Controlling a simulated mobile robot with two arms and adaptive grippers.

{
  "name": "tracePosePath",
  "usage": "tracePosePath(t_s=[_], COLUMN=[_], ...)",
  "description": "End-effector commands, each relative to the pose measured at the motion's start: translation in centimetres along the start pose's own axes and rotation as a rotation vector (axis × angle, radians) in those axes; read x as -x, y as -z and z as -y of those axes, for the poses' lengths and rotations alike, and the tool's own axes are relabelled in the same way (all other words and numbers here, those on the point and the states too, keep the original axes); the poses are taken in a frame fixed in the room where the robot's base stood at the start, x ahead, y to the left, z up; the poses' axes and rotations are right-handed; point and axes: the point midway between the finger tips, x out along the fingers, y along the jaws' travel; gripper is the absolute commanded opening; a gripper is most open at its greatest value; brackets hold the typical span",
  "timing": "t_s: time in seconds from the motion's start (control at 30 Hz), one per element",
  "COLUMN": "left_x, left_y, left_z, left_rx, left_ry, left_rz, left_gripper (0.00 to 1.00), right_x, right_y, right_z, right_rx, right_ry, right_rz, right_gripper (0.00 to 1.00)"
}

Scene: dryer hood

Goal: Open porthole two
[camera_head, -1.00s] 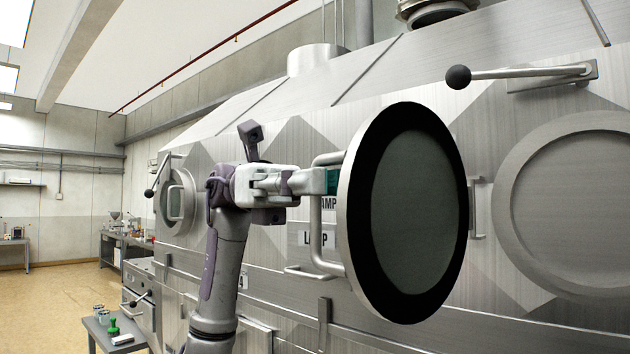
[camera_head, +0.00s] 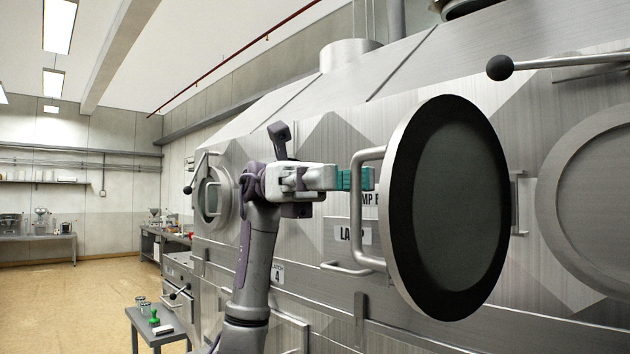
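A round porthole door (camera_head: 448,205) with a dark glass and black seal stands swung out from the grey metal hood, its inner face towards me. Its bar handle (camera_head: 357,225) is on the left side of the door. My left gripper (camera_head: 357,179) has teal fingertips at the upper part of this handle. They overlap the bar in the picture, and I cannot tell whether they grip it or are only beside it. My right gripper is out of view. No number shows on this door.
A closed porthole (camera_head: 212,197) with a black-knobbed lever lies farther left on the hood. A round porthole frame (camera_head: 600,195) and a lever (camera_head: 560,63) are at the right. A small table (camera_head: 150,325) with items stands below left. The floor at left is clear.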

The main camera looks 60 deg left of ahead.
Motion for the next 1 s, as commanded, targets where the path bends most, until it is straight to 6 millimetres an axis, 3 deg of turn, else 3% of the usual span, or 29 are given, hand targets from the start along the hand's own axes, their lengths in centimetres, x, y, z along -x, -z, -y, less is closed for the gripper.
tracePosePath(t_s=[0.2, 0.4, 0.6, 1.0], left_x=[5.0, 7.9, 8.8, 8.8], left_y=[-0.2, -0.1, 0.0, 0.0], left_z=[0.0, 0.0, 0.0, 0.0], left_rx=[-0.001, -0.002, -0.001, -0.001], left_ry=[-0.002, -0.001, 0.000, 0.000], left_rz=[0.004, 0.002, -0.001, -0.001], left_gripper=[0.37, 0.37, 0.37, 0.37], right_x=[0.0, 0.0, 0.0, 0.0], right_y=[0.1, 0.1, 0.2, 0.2], right_z=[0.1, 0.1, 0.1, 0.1], right_rx=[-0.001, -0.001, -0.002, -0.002], right_ry=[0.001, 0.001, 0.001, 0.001], right_rz=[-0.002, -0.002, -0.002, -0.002], right_gripper=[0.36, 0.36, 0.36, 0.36])
